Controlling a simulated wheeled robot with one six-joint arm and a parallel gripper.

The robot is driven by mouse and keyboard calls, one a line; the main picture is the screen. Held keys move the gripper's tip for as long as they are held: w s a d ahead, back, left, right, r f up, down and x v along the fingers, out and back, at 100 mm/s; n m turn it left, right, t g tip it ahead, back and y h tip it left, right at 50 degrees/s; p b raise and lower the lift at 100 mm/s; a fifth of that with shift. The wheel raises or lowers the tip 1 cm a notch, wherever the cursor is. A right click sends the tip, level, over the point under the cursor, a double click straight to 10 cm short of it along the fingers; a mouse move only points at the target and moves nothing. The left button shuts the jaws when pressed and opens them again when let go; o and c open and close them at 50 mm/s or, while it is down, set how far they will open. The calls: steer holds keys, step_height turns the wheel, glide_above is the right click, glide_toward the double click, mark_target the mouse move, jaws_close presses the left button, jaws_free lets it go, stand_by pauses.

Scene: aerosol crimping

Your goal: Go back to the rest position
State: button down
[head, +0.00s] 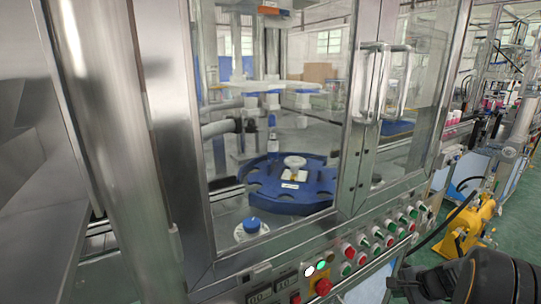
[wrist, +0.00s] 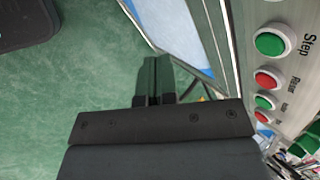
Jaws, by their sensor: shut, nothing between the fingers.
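My gripper shows in the wrist view (wrist: 156,72), with its two dark fingers together and nothing between them. It points out over the green floor (wrist: 85,80), to the left of a metal control panel (wrist: 251,65). The fingers appear apart from the panel. In the head view, a dark part of my arm is at the lower right, in front of the machine's panel. The fingertips cannot be made out there.
The panel has a green button labelled Step (wrist: 270,42), a red button (wrist: 265,80) and a red mushroom knob (head: 323,286). Behind glass is a blue rotary table (head: 290,205). A yellow machine (head: 468,226) stands at right. Green floor is open in the wrist view.

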steer(key=s+a+r+n+h+p, duration=0.1)
steer(key=s+a+r+n+p, duration=0.2)
steer(key=a+r+n+p, duration=0.2)
steer(key=s+a+r+n+g+h+p, duration=0.1)
steer(key=s+a+r+n+p, duration=0.3)
steer(key=a+r, duration=0.5)
steer(key=s+a+r+n+g+h+p, duration=0.1)
steer(key=s+a+r+n+p, duration=0.3)
steer(key=r, duration=0.7)
steer(key=a+n+p, duration=0.2)
steer(key=a+n, duration=0.1)
steer(key=shift+r, duration=0.4)
steer(key=c, duration=1.8)
jaws_free()
steer(key=shift+c, duration=0.2)
